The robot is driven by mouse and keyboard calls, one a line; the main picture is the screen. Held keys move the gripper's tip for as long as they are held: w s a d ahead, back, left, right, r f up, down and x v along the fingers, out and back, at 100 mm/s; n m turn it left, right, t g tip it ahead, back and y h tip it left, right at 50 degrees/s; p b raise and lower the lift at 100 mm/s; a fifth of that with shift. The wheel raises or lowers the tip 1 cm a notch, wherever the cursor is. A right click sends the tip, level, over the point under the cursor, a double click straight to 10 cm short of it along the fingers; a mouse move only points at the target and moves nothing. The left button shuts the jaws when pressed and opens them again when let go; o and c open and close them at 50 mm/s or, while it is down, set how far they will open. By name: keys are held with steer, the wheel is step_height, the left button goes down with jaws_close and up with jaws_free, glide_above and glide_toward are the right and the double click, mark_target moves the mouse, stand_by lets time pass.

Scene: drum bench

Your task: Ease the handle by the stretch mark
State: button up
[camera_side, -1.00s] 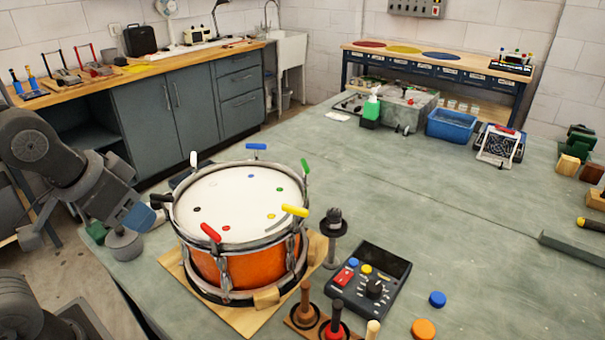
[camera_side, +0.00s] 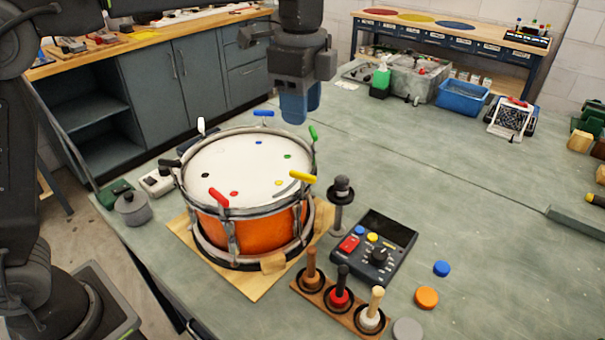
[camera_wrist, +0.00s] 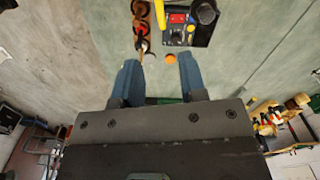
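The orange drum (camera_side: 250,239) stands on a wooden board, its white head (camera_side: 230,168) up. Coloured handles ring its rim: yellow (camera_side: 303,177), red (camera_side: 218,198), green (camera_side: 313,132), blue (camera_side: 263,113) and white (camera_side: 201,125). A grey curved stretch mark (camera_side: 287,188) lies on the head by the yellow handle, near a yellow dot. My gripper (camera_side: 299,110) points down, in the picture above and behind the drum's far right rim, touching no handle. In the wrist view its blue fingers (camera_wrist: 159,72) are apart with nothing held. I cannot make out the drum there.
A dark post (camera_side: 338,205) stands close right of the drum. Blue (camera_side: 441,268) and orange (camera_side: 426,298) discs lie nearby. The table's middle right is clear.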

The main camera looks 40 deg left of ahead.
mark_target(302, 173)
step_height(302, 173, down, 14)
steer(key=shift+d+r, duration=0.1)
stand_by(0.5)
jaws_close()
